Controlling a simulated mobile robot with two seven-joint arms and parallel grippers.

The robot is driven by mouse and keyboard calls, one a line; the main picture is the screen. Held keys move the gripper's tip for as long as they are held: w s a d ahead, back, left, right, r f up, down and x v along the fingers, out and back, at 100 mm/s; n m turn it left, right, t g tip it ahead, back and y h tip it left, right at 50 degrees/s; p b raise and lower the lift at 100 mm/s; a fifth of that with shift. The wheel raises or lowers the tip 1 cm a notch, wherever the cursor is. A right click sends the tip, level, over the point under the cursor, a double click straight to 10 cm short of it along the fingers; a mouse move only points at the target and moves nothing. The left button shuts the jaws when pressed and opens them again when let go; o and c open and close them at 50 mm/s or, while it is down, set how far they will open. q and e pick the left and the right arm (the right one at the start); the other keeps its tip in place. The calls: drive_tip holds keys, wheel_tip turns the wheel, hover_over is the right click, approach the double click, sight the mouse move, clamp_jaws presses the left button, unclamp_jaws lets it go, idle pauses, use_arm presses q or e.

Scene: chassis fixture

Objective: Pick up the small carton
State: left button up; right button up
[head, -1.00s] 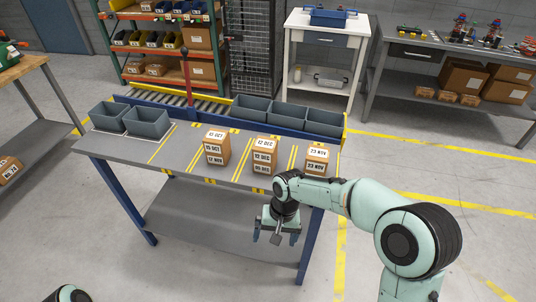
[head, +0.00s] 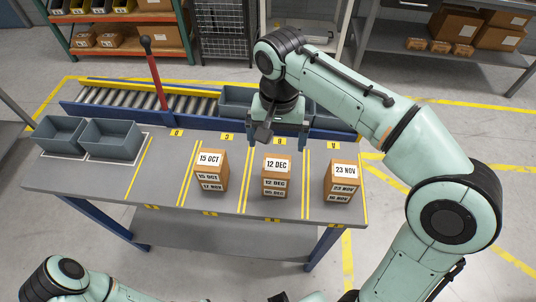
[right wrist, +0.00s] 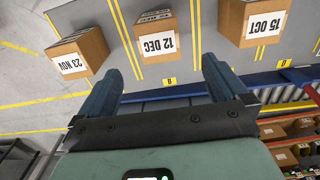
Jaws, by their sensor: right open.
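Three brown cartons with white date labels stand in a row on the grey table (head: 95,178). They are the 15 OCT carton (head: 204,184), the 12 DEC carton (head: 276,188) and the 23 NOV carton (head: 341,191). In the head view my right gripper (head: 278,143) is open and empty, pointing down above the table's back part, behind the 12 DEC carton. In the right wrist view the 12 DEC carton (right wrist: 155,46) lies beyond the gap between the open fingers (right wrist: 158,80). The 23 NOV carton (right wrist: 74,64) and 15 OCT carton (right wrist: 248,25) lie either side. My left gripper is out of view.
Two grey bins (head: 109,139) stand at the table's left end. A roller conveyor (head: 160,98) and a red lever (head: 154,75) are at the back left. Yellow stripes separate the cartons.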

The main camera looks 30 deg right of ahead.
sight(277, 165)
drive_tip(key=f, duration=0.2)
drive_tip(key=f+b, duration=0.1)
drive_tip(key=f, duration=0.4)
drive_tip(key=shift+s+f, duration=0.1)
drive_tip(key=shift+s, duration=0.3)
drive_tip(key=f, duration=0.3)
drive_tip(key=f+b, duration=0.1)
drive_tip(key=f, duration=0.1)
drive_tip(key=shift+w+d+f, duration=0.1)
drive_tip(key=shift+w+f, duration=0.15)
drive_tip(key=shift+f, duration=0.05)
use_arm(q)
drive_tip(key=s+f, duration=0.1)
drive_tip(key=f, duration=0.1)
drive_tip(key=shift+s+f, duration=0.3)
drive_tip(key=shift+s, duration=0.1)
use_arm(e)
drive_tip(key=c, duration=1.2)
